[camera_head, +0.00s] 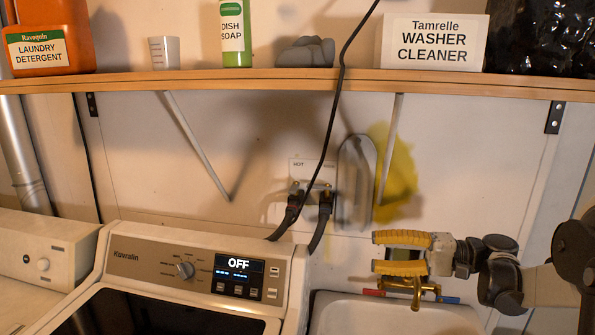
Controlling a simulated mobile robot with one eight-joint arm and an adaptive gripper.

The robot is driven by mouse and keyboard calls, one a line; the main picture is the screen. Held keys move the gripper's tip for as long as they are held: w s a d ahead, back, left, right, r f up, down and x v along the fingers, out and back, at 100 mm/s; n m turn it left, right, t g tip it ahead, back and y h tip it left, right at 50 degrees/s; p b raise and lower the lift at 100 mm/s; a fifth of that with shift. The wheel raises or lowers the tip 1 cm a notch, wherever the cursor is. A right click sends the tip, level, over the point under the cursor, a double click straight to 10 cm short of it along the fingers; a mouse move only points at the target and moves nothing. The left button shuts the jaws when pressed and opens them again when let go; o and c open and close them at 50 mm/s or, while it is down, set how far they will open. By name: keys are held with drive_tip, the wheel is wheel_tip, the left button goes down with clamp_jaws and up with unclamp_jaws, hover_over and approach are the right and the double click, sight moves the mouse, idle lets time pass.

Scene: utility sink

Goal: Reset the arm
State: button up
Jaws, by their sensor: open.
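My gripper (378,252) is at the right of the head view, with its two yellow-padded fingers pointing left. The fingers are parallel with a clear gap between them, and nothing is held there. My arm reaches in from the right edge. The gripper appears just above a brass faucet (416,292) with a red and a blue handle. The lower finger overlaps the faucet's top in the picture; I cannot tell whether they touch.
A white sink (345,312) lies below the faucet. The washer (130,257) at left shows OFF. Black hoses (325,225) hang by the wall box. A wooden shelf (250,81) above holds a detergent jug (45,35), dish soap (236,40) and a washer cleaner box (432,42).

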drive_tip(key=s+a+f+h, duration=0.4)
drive_tip(key=s+a+h, duration=0.3)
drive_tip(key=s, duration=0.1)
drive_tip(key=s+d+f+n+t+h+b, duration=0.1)
drive_tip(key=s+d+f+h, duration=0.1)
drive_tip(key=s+d+h, duration=0.2)
drive_tip(key=s+d+f+n+t+h, duration=0.1)
drive_tip(key=s+h, duration=0.4)
drive_tip(key=s, duration=0.5)
wheel_tip(320, 180, down, 2)
drive_tip(key=d+t, duration=0.1)
drive_tip(key=d, duration=0.1)
drive_tip(key=shift+d+f+n+h+b, duration=0.25)
drive_tip(key=shift+d+n+h+b, duration=0.05)
drive_tip(key=shift+d+n+b, duration=0.1)
